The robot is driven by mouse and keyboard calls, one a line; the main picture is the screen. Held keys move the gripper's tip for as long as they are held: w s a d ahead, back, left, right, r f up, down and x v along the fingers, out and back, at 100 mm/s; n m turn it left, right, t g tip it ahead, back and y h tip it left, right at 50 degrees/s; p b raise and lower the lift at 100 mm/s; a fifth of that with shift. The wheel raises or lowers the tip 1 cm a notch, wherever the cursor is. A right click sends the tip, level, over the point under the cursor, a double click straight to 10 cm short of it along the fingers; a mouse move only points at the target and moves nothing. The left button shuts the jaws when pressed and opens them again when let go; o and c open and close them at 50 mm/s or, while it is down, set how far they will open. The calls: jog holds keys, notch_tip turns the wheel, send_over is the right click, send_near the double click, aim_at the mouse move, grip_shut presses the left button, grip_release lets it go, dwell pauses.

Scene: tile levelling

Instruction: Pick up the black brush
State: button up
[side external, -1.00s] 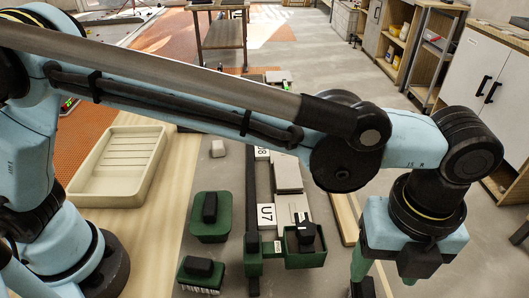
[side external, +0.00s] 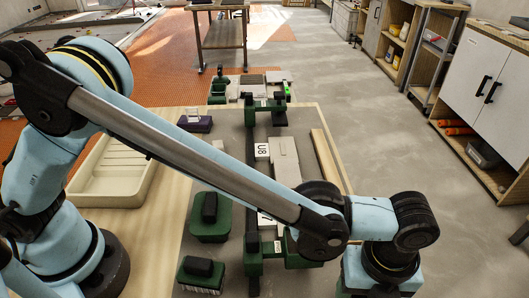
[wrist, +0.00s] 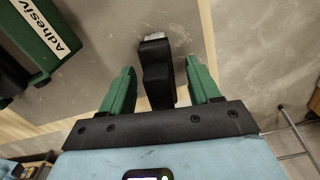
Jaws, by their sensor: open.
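The black brush (wrist: 156,75) shows in the wrist view as a dark handle with a pale grey end at the top. My gripper (wrist: 160,66) is open, with one green finger on each side of the brush. Gaps show between the brush and both fingers. I cannot tell how far below the fingertips the brush lies. In the side external view only the upper part of my gripper shows at the bottom edge; its fingers and this brush are out of sight.
A green box labelled "Adhesive" (wrist: 38,40) is at upper left in the wrist view. In the side view, a green block with a black handle (side external: 210,222), a green bristled brush (side external: 201,275) and a pale tray (side external: 108,180) are to the left. A wooden strip (side external: 330,160) lies at right.

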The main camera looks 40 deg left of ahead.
jog(key=shift+c, duration=0.2)
grip_shut()
dwell(0.3)
